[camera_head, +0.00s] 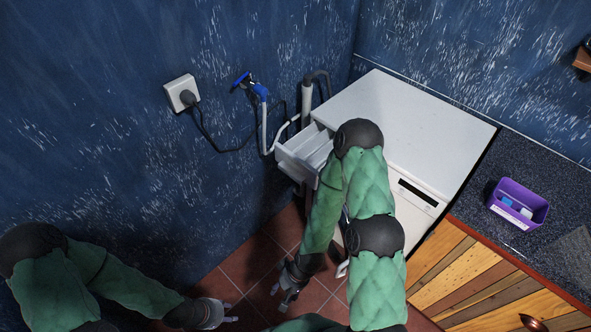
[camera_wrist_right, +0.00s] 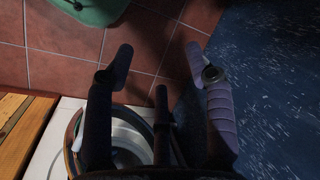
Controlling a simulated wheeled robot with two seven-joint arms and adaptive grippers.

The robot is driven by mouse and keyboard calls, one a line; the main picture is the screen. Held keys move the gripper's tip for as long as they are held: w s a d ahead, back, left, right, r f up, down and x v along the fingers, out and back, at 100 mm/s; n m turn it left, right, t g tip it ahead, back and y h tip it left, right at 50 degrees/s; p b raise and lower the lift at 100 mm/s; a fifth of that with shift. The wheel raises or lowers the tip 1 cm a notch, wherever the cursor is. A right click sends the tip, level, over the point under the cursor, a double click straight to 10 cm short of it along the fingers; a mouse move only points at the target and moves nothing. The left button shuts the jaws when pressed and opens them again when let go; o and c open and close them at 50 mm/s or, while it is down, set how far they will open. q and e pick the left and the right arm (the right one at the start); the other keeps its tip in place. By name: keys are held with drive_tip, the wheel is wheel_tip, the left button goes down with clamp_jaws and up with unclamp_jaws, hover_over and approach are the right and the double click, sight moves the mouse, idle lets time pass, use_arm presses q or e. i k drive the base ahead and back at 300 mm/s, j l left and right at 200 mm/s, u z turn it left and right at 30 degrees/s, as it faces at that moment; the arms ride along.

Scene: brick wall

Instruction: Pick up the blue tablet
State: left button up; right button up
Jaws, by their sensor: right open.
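The blue tablet (camera_head: 507,201) lies in a purple box (camera_head: 540,216) on the dark counter at the right of the head view. A whitish piece (camera_head: 526,212) lies beside it in the box. My right gripper (camera_head: 287,293) hangs low over the tiled floor, in front of the white washing machine and far left of the box. In the right wrist view my right gripper (camera_wrist_right: 158,60) has its fingers spread with nothing between them. My left gripper (camera_head: 224,313) is low at the bottom left, apart from everything. Its fingers are too small to read.
The washing machine (camera_head: 420,125) has its detergent drawer (camera_head: 298,152) pulled out. Its round door (camera_wrist_right: 125,145) shows in the right wrist view. The dark counter (camera_head: 515,165) stands over a wooden-slat cabinet (camera_head: 465,275). A blue tap (camera_head: 258,90) and hoses are on the wall.

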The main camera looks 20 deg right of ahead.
sight(504, 199)
drive_tip(key=k+l+z, duration=0.5)
drive_tip(key=z, duration=0.2)
drive_tip(key=i+j+z, duration=0.1)
drive_tip(key=z, duration=0.35)
drive_tip(key=j+z, duration=0.25)
drive_tip(key=z, duration=0.25)
drive_tip(key=j+z, duration=0.25)
drive_tip(key=z, duration=0.2)
drive_tip(key=j+z, duration=0.25)
drive_tip(key=z, duration=0.25)
drive_tip(key=i+l, duration=0.1)
drive_tip(key=l, duration=0.15)
drive_tip(key=i+l, duration=0.1)
drive_tip(key=l, duration=0.2)
drive_tip(key=l+u, duration=0.45)
drive_tip(key=l, duration=0.2)
drive_tip(key=l+u, duration=0.4)
drive_tip(key=l, duration=0.25)
